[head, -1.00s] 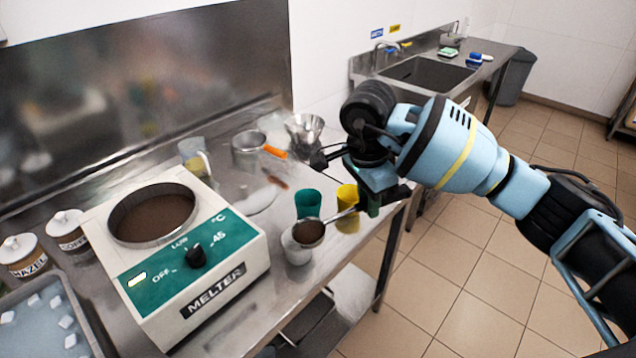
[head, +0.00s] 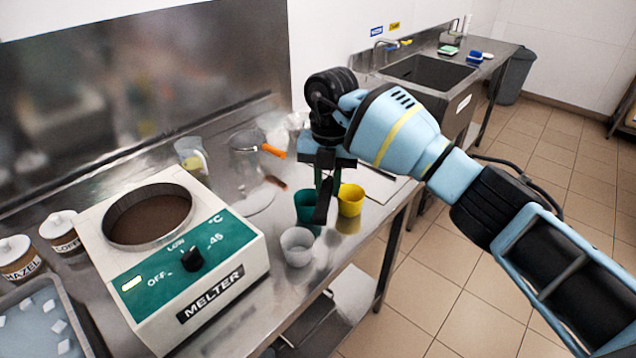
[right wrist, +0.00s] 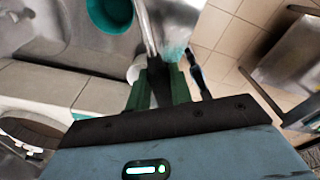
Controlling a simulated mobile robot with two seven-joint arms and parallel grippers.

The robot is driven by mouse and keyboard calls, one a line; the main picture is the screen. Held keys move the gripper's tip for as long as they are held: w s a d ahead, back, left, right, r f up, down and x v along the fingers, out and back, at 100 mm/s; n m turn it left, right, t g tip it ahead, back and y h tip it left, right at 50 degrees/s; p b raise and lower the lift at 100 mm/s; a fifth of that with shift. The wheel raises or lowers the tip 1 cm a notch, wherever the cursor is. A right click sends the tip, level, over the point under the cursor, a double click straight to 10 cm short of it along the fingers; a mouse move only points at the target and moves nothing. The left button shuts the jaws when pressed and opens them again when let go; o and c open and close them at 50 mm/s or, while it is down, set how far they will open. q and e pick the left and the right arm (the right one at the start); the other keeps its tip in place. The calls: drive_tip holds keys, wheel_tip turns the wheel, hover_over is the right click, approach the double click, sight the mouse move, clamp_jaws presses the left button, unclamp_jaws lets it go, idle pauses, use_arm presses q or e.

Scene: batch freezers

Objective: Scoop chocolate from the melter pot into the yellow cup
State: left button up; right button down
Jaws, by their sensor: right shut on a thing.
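The melter pot (head: 150,218) is at the left in the head view, round and holding brown chocolate, set in the white melter. The yellow cup (head: 351,201) stands upright on the steel counter, just right of my right gripper (head: 325,188). My right gripper points down in front of the green cup and partly hides it. It is shut on the ladle, whose thin metal handle (right wrist: 149,34) shows beyond the fingers in the right wrist view. The ladle's bowl cannot be made out. The yellow cup's inside is not clear. My left gripper is not in view.
A green cup (head: 305,207) is beside the yellow one, and a whitish cup (head: 297,247) is nearer the counter's front edge. A clear jug (head: 191,156) and an orange-handled pan (head: 245,141) stand behind. Lidded jars (head: 17,258) and a tray (head: 75,318) are at left.

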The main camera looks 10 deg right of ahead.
drive_tip(key=m, duration=0.2)
drive_tip(key=a+m, duration=0.1)
drive_tip(key=m, duration=0.1)
drive_tip(key=w+m, duration=0.1)
drive_tip(key=m, duration=0.1)
drive_tip(key=shift+a+f, duration=0.3)
drive_tip(key=shift+a, duration=0.1)
